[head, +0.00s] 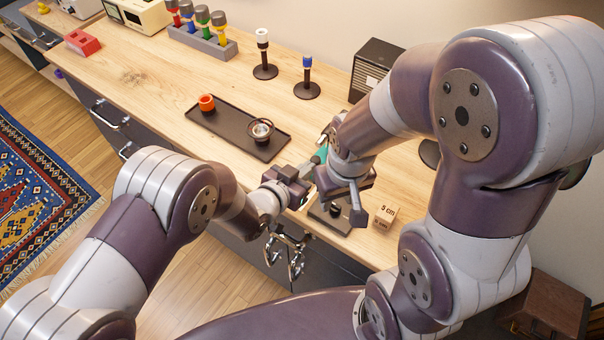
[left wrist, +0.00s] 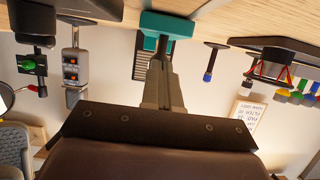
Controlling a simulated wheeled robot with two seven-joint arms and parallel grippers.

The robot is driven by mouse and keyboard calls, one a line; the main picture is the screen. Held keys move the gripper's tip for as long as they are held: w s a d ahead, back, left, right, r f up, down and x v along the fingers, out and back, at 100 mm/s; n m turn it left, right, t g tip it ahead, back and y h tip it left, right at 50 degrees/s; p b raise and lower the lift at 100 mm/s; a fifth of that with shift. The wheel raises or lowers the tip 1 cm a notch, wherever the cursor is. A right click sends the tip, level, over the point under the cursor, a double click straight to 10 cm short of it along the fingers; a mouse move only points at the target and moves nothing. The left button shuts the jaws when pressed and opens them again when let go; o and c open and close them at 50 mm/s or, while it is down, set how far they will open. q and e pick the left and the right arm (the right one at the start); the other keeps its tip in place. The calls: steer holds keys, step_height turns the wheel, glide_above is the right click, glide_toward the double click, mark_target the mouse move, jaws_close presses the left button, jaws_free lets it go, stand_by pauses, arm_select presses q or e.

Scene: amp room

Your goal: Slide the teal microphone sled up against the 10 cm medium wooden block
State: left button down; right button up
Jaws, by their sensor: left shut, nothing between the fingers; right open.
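The teal microphone sled (head: 321,153) is mostly hidden behind my arms in the head view. In the left wrist view its teal body (left wrist: 166,25) is in plain sight, upside down in the picture. My left gripper (head: 317,158) is shut and empty, its fingertips at the sled; I cannot tell whether they touch. Its closed fingers (left wrist: 160,80) point at the sled in the left wrist view. My right gripper (head: 350,200) is open, close beside the left one near the table's front edge. A wooden block marked 5 cm (head: 385,217) stands to its right. I cannot make out a 10 cm block.
A dark speaker (head: 370,68) is at the back right.

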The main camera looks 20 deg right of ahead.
mark_target(316, 158)
arm_select(q)
steer(key=shift+w+d+b, duration=0.45)
steer(key=shift+w+d, duration=0.15)
steer(key=shift+d, duration=0.2)
steer(key=shift+w+d+b, duration=0.45)
steer(key=shift+w+d, duration=0.15)
steer(key=shift+d, duration=0.15)
steer(key=shift+s+a+r+p, duration=0.2)
steer(key=shift+a+p, duration=0.1)
steer(key=shift+p, duration=0.05)
steer(key=p+v, duration=0.3)
steer(key=v, duration=0.2)
steer(key=shift+s+a, duration=0.25)
steer(key=shift+a, duration=0.05)
steer(key=shift+s+a, duration=0.25)
steer(key=shift+a, duration=0.1)
